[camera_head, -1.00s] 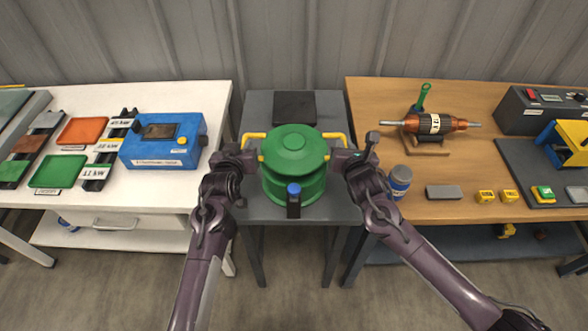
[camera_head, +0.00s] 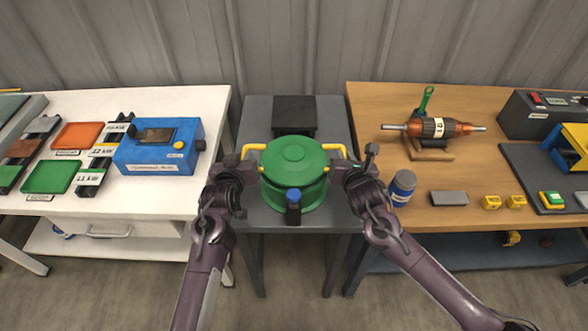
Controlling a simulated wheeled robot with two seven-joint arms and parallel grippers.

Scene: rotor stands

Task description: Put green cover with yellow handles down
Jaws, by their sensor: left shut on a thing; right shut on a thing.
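The green cover (camera_head: 295,158) has a yellow handle on each side: the left handle (camera_head: 254,148) and the right handle (camera_head: 336,148). It is at the middle of the grey table, over a green round body (camera_head: 308,198). I cannot tell whether the cover rests on that body or hangs just above it. My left gripper (camera_head: 245,170) is shut on the left handle. My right gripper (camera_head: 344,168) is shut on the right handle. The jaws themselves are partly hidden by the wrists.
A black block (camera_head: 294,112) stands behind the cover, and a dark post with a blue top (camera_head: 293,197) stands in front. The white bench (camera_head: 215,120) with a blue box (camera_head: 150,155) is left. The wooden bench (camera_head: 380,105) with a rotor (camera_head: 434,127) and blue can (camera_head: 402,186) is right.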

